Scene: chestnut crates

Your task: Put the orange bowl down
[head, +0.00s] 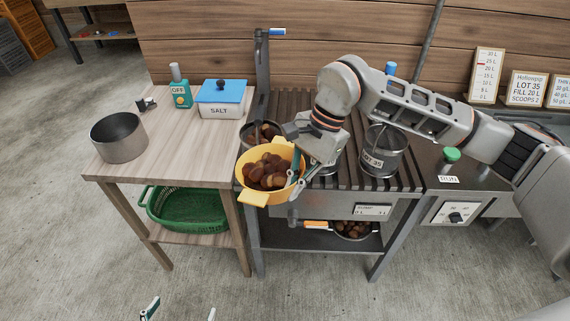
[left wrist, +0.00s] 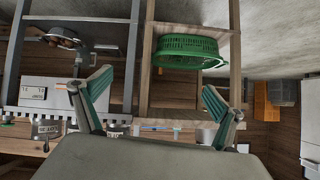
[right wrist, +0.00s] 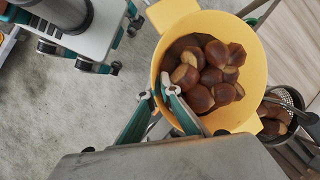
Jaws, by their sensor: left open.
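The orange bowl (head: 265,190), yellow-orange with side lugs, is full of chestnuts (right wrist: 208,70). It is in the air by the front left corner of the slatted bench (head: 395,182). In the right wrist view the bowl (right wrist: 190,24) fills the middle. My right gripper (head: 298,172) is shut on the bowl's right rim, one finger inside and one outside. My left gripper (left wrist: 155,100) is open and empty, low in front of the furniture; only its fingertips show at the bottom of the head view.
A wooden table (head: 170,150) at left bears a metal pot (head: 118,138), a salt box (head: 221,100) and a teal bottle (head: 181,92). A green basket (head: 190,212) sits below. A strainer with chestnuts (head: 262,132) is behind the bowl. A metal cylinder labelled LOT 35 (head: 383,152) stands on the slats.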

